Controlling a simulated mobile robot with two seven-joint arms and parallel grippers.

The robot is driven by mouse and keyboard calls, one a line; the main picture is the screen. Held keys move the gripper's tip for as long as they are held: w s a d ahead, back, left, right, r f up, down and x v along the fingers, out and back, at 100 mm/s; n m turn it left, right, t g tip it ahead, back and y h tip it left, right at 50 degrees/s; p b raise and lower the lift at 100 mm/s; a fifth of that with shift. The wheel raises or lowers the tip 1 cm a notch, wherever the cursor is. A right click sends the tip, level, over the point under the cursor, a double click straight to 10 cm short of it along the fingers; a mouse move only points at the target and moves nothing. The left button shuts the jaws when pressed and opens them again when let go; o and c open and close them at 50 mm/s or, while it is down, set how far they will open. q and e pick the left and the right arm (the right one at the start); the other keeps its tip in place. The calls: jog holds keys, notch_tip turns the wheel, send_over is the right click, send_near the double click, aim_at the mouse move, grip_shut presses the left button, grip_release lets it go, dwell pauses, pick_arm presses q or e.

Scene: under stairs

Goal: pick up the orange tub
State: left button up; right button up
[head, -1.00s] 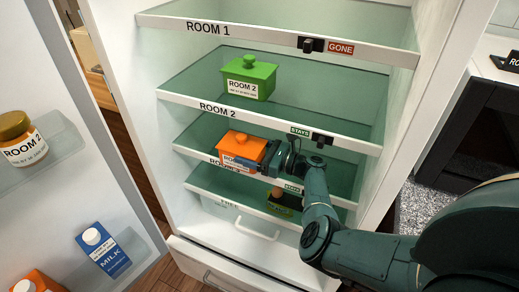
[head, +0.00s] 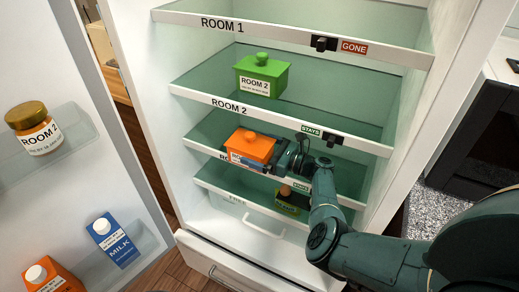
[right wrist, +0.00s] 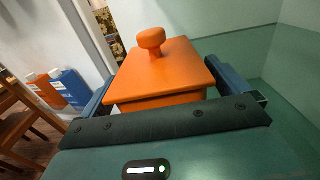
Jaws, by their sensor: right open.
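The orange tub (head: 249,146), with a knobbed lid and a white label, sits on the shelf below the one marked ROOM 2. My right gripper (head: 256,160) reaches it from the right and is open. In the right wrist view the tub (right wrist: 160,72) stands between the two blue fingers of the gripper (right wrist: 160,84), one along each side. I cannot tell whether either finger touches it. The tub's lower part and much of its label are hidden. My left gripper is not in view.
A green tub (head: 262,77) stands on the shelf above. A dark box (head: 290,199) is on the shelf below. The open door at left holds a jar (head: 33,128), a milk carton (head: 113,240) and an orange carton (head: 50,277). The fridge's right wall is close to my arm.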

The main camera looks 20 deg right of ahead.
jog(key=v, duration=0.7)
jog(key=shift+s+d, duration=0.15)
jog(key=shift+s, duration=0.05)
